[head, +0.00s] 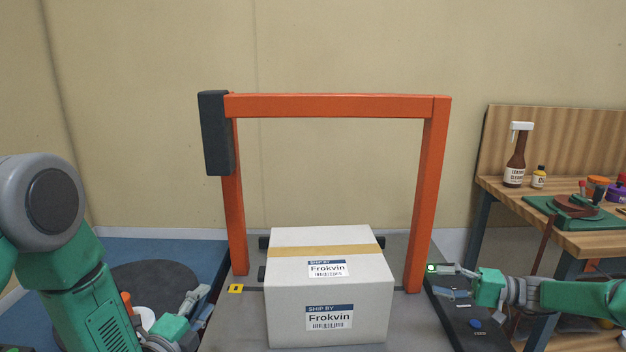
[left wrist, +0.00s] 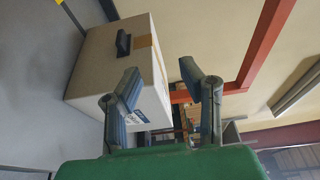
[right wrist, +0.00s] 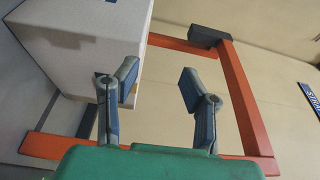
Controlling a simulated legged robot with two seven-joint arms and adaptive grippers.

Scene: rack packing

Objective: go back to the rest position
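My left gripper (head: 200,303) is low at the left of the grey belt, beside the left orange post. In the left wrist view its two fingers (left wrist: 165,92) are spread with nothing between them. My right gripper (head: 447,281) is just right of the right orange post. In the right wrist view its fingers (right wrist: 160,85) are also apart and empty. A green-lit button (head: 431,268) shows at the tip of one right finger; I cannot tell whether they touch. A white box (head: 330,280) labelled "Frokvin" with a tan tape strip stands on the belt, apart from both grippers.
An orange frame (head: 340,105) with a dark unit (head: 216,133) on its left arches over the belt (head: 235,325). A wooden bench (head: 580,240) at the right holds a brown bottle (head: 515,160), a small bottle (head: 538,178) and a green tool (head: 570,209).

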